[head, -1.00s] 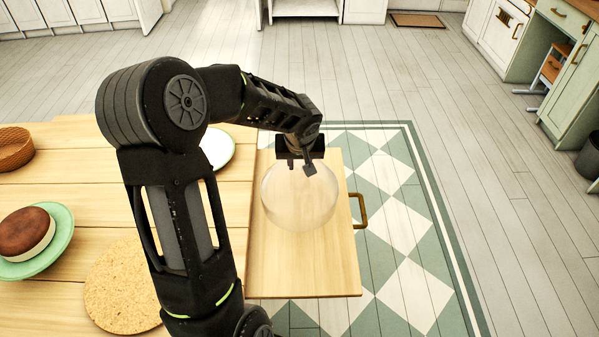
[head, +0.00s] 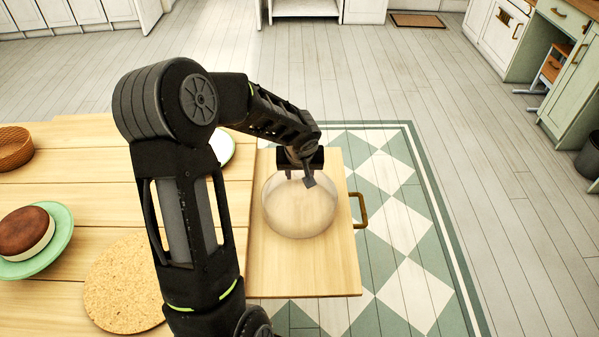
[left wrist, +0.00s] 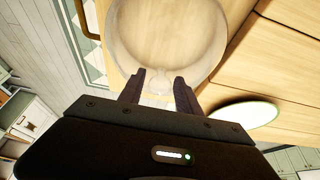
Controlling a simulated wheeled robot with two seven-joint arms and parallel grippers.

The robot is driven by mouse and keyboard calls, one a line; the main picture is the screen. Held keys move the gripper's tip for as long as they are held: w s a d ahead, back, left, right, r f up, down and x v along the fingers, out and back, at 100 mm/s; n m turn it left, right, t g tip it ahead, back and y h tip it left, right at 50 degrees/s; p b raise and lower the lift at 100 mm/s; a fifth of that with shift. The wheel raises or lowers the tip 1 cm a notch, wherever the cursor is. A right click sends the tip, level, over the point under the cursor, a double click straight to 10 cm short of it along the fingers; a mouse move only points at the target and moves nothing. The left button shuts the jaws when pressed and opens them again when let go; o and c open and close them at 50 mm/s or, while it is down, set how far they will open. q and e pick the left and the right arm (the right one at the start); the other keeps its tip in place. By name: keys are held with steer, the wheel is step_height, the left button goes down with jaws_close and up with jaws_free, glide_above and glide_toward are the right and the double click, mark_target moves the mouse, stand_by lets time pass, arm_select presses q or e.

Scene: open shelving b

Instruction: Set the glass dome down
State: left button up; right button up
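The clear glass dome (head: 299,208) is upright over the pale wooden board with a brass handle (head: 335,275) at the table's right side. My left gripper (head: 300,178) is above the dome, at its top. In the left wrist view the two fingers (left wrist: 158,88) are on either side of the dome's small top knob, and the dome (left wrist: 168,45) spreads out beyond them over pale wood. Whether the dome's rim touches the board is hard to tell through the clear glass. My right gripper is not in view.
A round cork mat (head: 115,290), a green plate (head: 55,250) with a brown-topped cake (head: 25,232) and a woven basket (head: 14,148) are on the table. A white plate (head: 224,146) is partly behind my arm. The board around the dome is bare.

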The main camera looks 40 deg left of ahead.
arm_select(q)
steer(key=shift+o, duration=0.8)
steer(key=shift+r, duration=0.1)
steer(key=shift+r, duration=0.2)
steer(key=v, duration=1.1)
steer(key=shift+r, duration=0.35)
steer(key=shift+d+f, duration=0.1)
steer(key=shift+d, duration=0.05)
